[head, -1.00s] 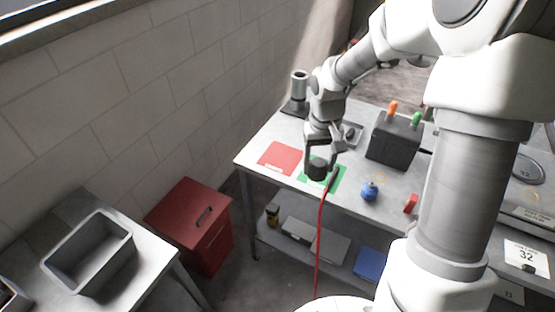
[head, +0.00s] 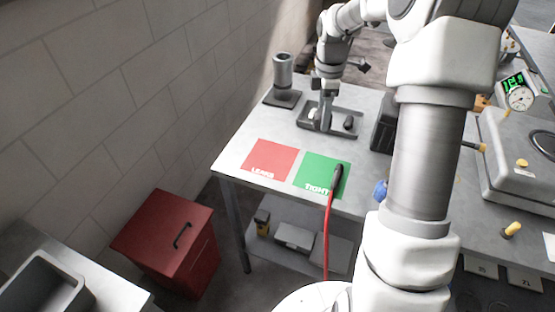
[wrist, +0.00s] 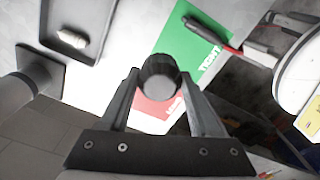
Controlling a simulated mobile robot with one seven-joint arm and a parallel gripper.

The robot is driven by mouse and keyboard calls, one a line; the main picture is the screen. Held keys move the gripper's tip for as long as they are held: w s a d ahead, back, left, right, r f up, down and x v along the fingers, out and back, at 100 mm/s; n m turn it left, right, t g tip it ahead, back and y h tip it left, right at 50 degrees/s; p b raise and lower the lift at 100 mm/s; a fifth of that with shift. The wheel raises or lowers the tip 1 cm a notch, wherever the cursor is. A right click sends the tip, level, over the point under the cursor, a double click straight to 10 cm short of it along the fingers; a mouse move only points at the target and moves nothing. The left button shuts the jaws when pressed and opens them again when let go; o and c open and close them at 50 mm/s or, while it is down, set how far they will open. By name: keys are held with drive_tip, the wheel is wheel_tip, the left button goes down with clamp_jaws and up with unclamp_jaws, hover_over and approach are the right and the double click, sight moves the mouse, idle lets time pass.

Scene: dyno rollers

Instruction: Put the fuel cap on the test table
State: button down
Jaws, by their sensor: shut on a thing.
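The fuel cap (wrist: 160,74), a short dark cylinder with a pale grey end face, sits between my gripper's fingertips in the wrist view. My gripper (wrist: 160,90) is shut on it. In the head view my gripper (head: 322,122) points down at the shallow dark tray (head: 354,133) at the back of the grey test table (head: 235,157). The cap cannot be made out clearly there, and I cannot tell its height above the surface. In the wrist view, the red and green mats lie beyond the cap, and the tray is at upper left.
On the table lie a red mat (head: 270,160) and a green mat (head: 312,172), with a red hose's dark nozzle (head: 338,177) on the green one. A grey cylinder on a base (head: 283,75) stands at back left. A red cabinet (head: 165,240) stands on the floor at left.

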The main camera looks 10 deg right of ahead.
drive_tip(key=shift+w+d+f+n, duration=0.15)
drive_tip(key=shift+w+n, duration=0.15)
drive_tip(key=shift+a+f, duration=0.2)
drive_tip(key=shift+a, duration=0.05)
drive_tip(key=a+f, duration=0.2)
drive_tip(key=a, duration=0.1)
drive_tip(key=a+f, duration=0.2)
drive_tip(key=a, duration=0.2)
drive_tip(key=a+f+b, duration=0.1)
drive_tip(key=a+f, duration=0.1)
drive_tip(key=a, duration=0.2)
drive_tip(key=shift+f, duration=2.25)
drive_tip(key=shift+f, duration=0.15)
drive_tip(key=shift+c, duration=0.6)
unclamp_jaws()
